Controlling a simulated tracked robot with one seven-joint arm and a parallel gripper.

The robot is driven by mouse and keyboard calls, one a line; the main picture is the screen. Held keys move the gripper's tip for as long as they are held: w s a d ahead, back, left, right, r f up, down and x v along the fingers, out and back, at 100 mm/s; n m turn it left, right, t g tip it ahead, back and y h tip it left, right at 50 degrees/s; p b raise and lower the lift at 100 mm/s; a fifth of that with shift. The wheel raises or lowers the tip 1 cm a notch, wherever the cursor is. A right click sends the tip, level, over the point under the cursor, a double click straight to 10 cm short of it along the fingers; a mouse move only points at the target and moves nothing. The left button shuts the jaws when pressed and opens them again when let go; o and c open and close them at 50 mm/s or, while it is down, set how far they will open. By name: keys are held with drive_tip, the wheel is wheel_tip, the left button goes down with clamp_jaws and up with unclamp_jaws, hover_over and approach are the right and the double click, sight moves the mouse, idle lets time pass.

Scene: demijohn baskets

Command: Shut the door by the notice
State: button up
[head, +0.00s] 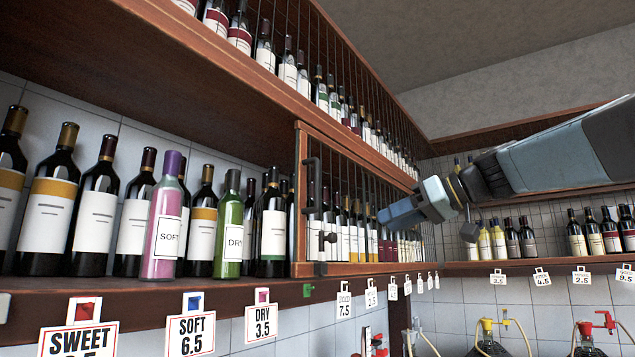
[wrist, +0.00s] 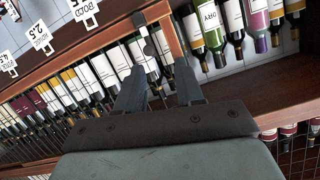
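A wood-framed door with dark vertical bars (head: 308,220) stands at the shelf front in the head view, with bottles behind it. It has a tall black handle (head: 314,184) and a small dark knob (head: 327,239) near its left edge. Left of it the shelf front is uncovered. How far the door is open I cannot tell. No separate notice is clear; hanging label cards such as SWEET (head: 78,338) line the shelf edge. My gripper (head: 384,215) is right of the handle, apart from it. In the wrist view its fingers (wrist: 160,75) are spread and empty, near the wooden upright (wrist: 172,35).
Wine bottles (head: 94,210) and pink SOFT (head: 162,225) and green DRY (head: 229,235) bottles stand on the open shelf at left. A barred upper shelf (head: 240,70) overhangs. Demijohns (head: 488,345) stand below at right.

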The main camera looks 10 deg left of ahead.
drive_tip(key=w+a+r+n+g+y, duration=0.25)
drive_tip(key=a+r+n+y, duration=0.2)
drive_tip(key=r, duration=0.55)
hover_over(317, 207)
drive_tip(key=shift+w+a+r+t+h, duration=0.15)
drive_tip(key=shift+w+r+t+h, duration=0.1)
drive_tip(key=shift+w+t, duration=0.15)
clamp_jaws()
